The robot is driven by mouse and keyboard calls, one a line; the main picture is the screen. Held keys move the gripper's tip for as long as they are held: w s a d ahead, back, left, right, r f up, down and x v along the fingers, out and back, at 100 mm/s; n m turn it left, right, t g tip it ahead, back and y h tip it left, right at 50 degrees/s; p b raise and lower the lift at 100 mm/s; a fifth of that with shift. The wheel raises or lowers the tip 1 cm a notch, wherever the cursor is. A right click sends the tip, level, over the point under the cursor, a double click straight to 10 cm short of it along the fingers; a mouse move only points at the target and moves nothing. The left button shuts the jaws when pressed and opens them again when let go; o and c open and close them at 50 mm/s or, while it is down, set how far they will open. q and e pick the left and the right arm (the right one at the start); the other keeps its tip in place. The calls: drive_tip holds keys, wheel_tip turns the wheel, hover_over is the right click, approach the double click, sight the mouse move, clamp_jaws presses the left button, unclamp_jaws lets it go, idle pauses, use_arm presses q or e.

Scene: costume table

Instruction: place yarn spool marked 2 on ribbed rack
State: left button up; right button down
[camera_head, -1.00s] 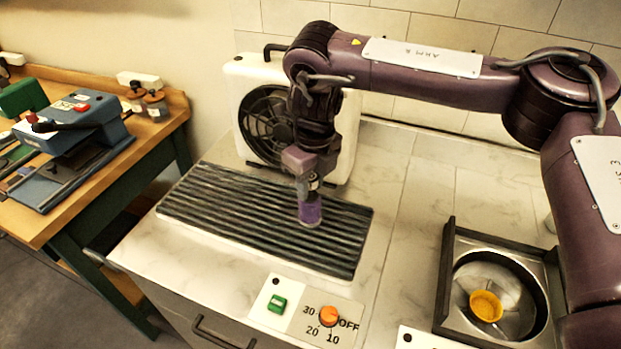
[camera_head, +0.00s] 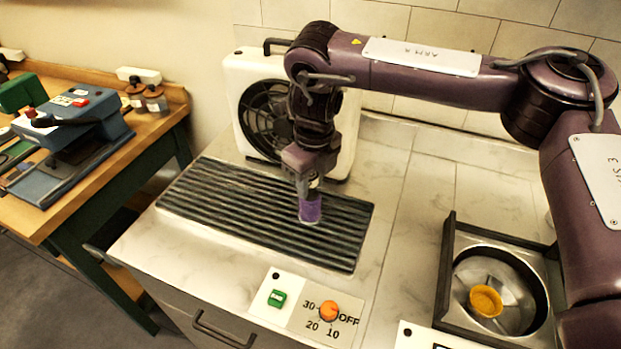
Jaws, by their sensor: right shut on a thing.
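A purple yarn spool (camera_head: 310,209) stands upright at the right part of the dark ribbed rack (camera_head: 230,205). Its base looks to be on or just above the ribs; I cannot tell which. No number can be read on it. My right gripper (camera_head: 308,190) points down and is shut on the top of the spool. My left gripper is not in view.
A white box fan (camera_head: 350,135) stands behind the rack, close to my right arm. A control panel with a green switch (camera_head: 277,298) and an orange dial (camera_head: 328,311) lies in front. A metal basin (camera_head: 520,300) holding a yellow cup (camera_head: 486,301) is at right.

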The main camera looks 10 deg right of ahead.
idle(0.3)
drive_tip(key=c, duration=1)
unclamp_jaws()
drive_tip(key=shift+o, duration=0.5)
drive_tip(key=shift+f, duration=0.1)
drive_tip(key=o, duration=0.3)
drive_tip(key=shift+r+p, duration=1.25)
drive_tip(key=shift+r, duration=0.15)
wheel_tip(320, 180, up, 4)
drive_tip(key=p, duration=0.4)
drive_tip(key=shift+r+p, duration=0.2)
drive_tip(key=shift+p, duration=0.2)
